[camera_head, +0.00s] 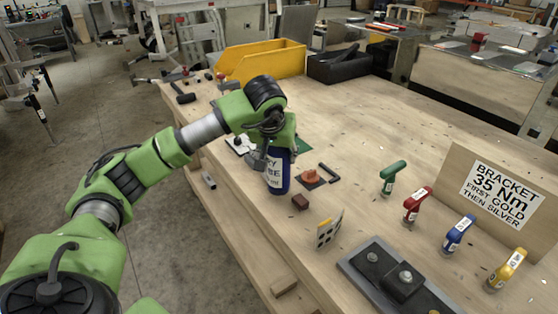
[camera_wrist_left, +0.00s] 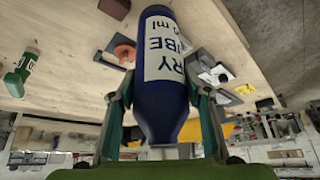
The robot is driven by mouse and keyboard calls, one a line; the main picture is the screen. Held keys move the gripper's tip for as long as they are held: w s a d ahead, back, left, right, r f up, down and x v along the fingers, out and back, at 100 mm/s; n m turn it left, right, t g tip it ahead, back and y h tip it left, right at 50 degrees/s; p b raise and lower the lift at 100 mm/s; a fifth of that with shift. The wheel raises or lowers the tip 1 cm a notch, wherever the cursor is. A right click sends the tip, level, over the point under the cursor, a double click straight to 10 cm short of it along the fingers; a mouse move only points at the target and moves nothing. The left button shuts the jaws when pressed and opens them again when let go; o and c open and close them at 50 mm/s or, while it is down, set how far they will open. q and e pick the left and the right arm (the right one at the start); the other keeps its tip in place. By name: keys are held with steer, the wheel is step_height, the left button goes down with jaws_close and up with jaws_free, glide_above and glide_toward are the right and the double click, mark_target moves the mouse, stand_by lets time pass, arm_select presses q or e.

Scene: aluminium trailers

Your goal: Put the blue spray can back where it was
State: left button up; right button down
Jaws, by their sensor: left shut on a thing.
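The blue spray can (camera_head: 278,180) with a white label stands upright near the table's left edge in the head view. My left gripper (camera_head: 271,148) is shut on it, near its upper part. In the left wrist view the can (camera_wrist_left: 157,105) sits between the two fingers (camera_wrist_left: 160,125) of the same gripper. Whether its base touches the tabletop or hangs just above it, I cannot tell. My right gripper is not in view.
Right of the can lie an orange-red part on a dark mat (camera_head: 311,178) and a small brown block (camera_head: 300,202). Green (camera_head: 393,178), red (camera_head: 417,206), blue (camera_head: 459,235) and yellow (camera_head: 506,270) tools stand farther right. A yellow bin (camera_head: 262,62) stands behind. The table's middle is clear.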

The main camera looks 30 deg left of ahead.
arm_select(q)
step_height(320, 180, down, 2)
steer(key=shift+f+p, duration=0.1)
steer(key=shift+p, duration=0.25)
steer(key=shift+f, duration=0.15)
steer(key=shift+d, duration=0.1)
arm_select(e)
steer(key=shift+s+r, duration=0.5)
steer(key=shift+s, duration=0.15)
arm_select(q)
steer(key=shift+f, duration=0.15)
steer(key=o, duration=1.5)
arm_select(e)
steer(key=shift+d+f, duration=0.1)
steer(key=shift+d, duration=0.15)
